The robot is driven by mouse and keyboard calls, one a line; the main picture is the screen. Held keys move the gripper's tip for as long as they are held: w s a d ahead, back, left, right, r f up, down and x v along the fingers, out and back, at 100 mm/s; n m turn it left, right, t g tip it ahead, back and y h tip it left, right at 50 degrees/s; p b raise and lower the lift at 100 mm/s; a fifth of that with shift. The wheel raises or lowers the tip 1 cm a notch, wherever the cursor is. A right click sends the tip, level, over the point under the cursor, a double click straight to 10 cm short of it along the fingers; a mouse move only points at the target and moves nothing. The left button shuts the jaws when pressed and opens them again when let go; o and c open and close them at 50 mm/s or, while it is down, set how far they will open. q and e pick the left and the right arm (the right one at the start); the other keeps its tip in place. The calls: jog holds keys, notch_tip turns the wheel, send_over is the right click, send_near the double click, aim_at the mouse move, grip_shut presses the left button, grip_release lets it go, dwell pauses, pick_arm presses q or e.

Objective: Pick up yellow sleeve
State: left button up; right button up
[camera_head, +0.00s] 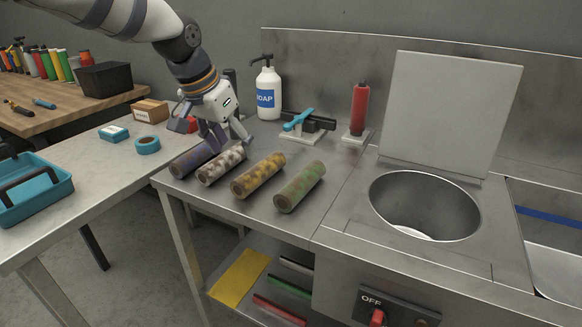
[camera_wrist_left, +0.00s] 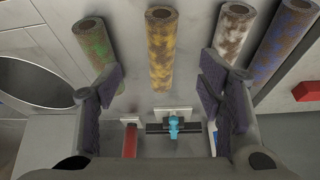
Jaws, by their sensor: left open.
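The yellow sleeve (camera_head: 258,175), a tube with worn brownish patches, lies on the steel counter between the white sleeve (camera_head: 221,165) and the green sleeve (camera_head: 300,187). My left gripper (camera_head: 228,142) is open and empty, pointing down near the back ends of the blue and white sleeves, to the left of the yellow one. In the left wrist view the yellow sleeve (camera_wrist_left: 160,50) shows beyond the gap between the open fingers (camera_wrist_left: 164,88), touching neither. The right gripper is not in view.
The blue sleeve (camera_head: 192,160) lies leftmost in the row. Behind stand a soap bottle (camera_head: 266,92), a bracket with a light blue handle (camera_head: 303,124) and a red bottle (camera_head: 359,108). A round basin (camera_head: 425,205) with a raised lid (camera_head: 450,110) is to the right.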

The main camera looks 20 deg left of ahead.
aim_at(250, 172)
pick_arm(q)
jog(key=shift+w+r, duration=0.15)
jog(key=shift+w, duration=0.1)
jog(key=b+x, duration=0.1)
jog(key=x, duration=1)
jog(key=shift+w+f, duration=0.2)
jog(key=shift+f, duration=0.05)
jog(key=shift+w, duration=0.1)
jog(key=shift+r, duration=0.1)
jog(key=shift+c, duration=1.4)
jog(key=c, duration=1)
